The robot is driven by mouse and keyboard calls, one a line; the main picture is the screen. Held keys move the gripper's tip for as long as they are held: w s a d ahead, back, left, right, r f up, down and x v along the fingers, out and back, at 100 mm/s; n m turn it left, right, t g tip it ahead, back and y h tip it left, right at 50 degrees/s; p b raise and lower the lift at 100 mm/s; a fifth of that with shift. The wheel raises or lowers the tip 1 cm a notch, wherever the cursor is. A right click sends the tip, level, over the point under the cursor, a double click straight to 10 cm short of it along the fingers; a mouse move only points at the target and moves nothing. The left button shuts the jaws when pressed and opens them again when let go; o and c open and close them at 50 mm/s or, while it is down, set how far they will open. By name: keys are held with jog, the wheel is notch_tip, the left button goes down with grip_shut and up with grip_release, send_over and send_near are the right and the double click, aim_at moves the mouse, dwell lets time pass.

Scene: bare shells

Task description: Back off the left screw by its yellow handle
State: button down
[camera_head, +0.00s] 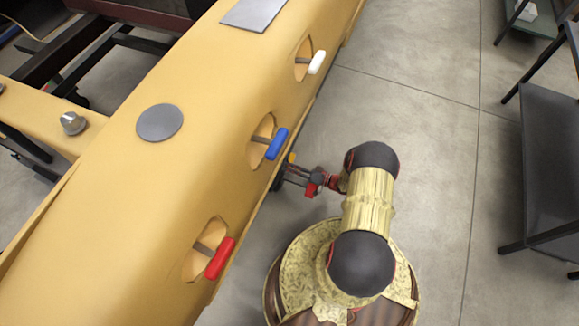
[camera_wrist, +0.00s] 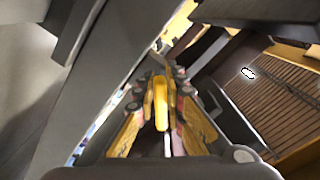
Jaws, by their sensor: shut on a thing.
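The yellow handle (camera_wrist: 160,102) stands between the two fingers of my gripper (camera_wrist: 158,88) in the wrist view, and the fingers are closed on it from both sides. In the head view my gripper (camera_head: 284,175) is low beside the edge of the large yellow-tan body, below the blue handle. A small yellow bit (camera_head: 292,157) shows at its tip there. The screw's shaft behind the yellow handle is hidden, so I cannot tell how far out it stands.
The yellow-tan body (camera_head: 100,235) has recesses with a red handle (camera_head: 220,258), a blue handle (camera_head: 277,144) and a white handle (camera_head: 317,62) on dark shafts. A dark shelf (camera_head: 550,160) stands at the right. The grey floor (camera_head: 430,150) between is clear.

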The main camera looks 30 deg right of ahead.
jog(key=n, duration=0.3)
jog(key=f+n, duration=0.1)
jog(key=shift+w+d+n, duration=0.2)
jog(key=shift+d+n, duration=0.1)
jog(key=n, duration=0.3)
jog(key=d+n, duration=0.1)
jog(key=n, duration=0.1)
jog(key=shift+w+f, duration=0.1)
jog(key=shift+w, duration=0.3)
jog(key=shift+d+n, duration=0.1)
jog(key=shift+n, duration=0.3)
jog(key=c, duration=1.8)
grip_release()
jog(key=shift+c, duration=0.2)
jog(key=v, duration=1.2)
